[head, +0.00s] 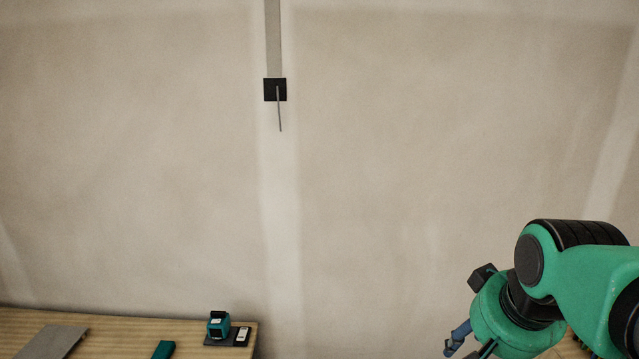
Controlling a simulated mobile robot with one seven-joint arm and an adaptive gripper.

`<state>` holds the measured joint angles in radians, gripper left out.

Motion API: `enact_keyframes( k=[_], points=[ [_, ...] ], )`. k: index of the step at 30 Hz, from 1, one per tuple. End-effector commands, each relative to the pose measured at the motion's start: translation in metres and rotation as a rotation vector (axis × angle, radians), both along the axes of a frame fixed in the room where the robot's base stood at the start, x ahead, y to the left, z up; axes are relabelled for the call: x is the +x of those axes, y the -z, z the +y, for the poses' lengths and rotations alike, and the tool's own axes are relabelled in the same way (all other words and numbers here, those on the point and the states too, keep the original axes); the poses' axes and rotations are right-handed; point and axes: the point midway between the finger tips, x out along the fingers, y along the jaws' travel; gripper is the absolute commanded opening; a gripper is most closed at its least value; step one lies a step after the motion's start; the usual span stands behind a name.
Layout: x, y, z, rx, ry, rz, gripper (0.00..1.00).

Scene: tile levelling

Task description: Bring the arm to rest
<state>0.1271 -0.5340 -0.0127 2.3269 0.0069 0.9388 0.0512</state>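My green and black arm (575,280) is at the lower right, bent, in front of the plain wall. My gripper (468,347) is at its lower left end, cut off by the bottom edge of the head view. A blue piece and a dark piece show there. I cannot tell whether the gripper is open or shut, or whether it holds anything.
A wooden bench (120,325) is at the lower left. On it are a teal device (218,324) on a dark plate, a grey flat sheet (52,342) and a teal block (164,349). A black wall box (270,90) has a thin rod. The wall between is clear.

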Motion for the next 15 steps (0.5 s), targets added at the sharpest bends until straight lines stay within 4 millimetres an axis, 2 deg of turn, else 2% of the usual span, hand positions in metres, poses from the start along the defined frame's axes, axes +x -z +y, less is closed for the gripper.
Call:
enact_keyframes(
  k=[1, 6, 10, 15],
  points=[
    [-0.012, 0.006, 0.009, -0.005, -0.026, -0.011, 0.47],
    [-0.044, 0.024, 0.029, -0.02, -0.098, -0.038, 0.47],
    [-0.062, 0.036, 0.039, -0.028, -0.141, -0.055, 0.47],
    [-0.074, 0.045, 0.045, -0.033, -0.17, -0.066, 0.47]
  ],
)
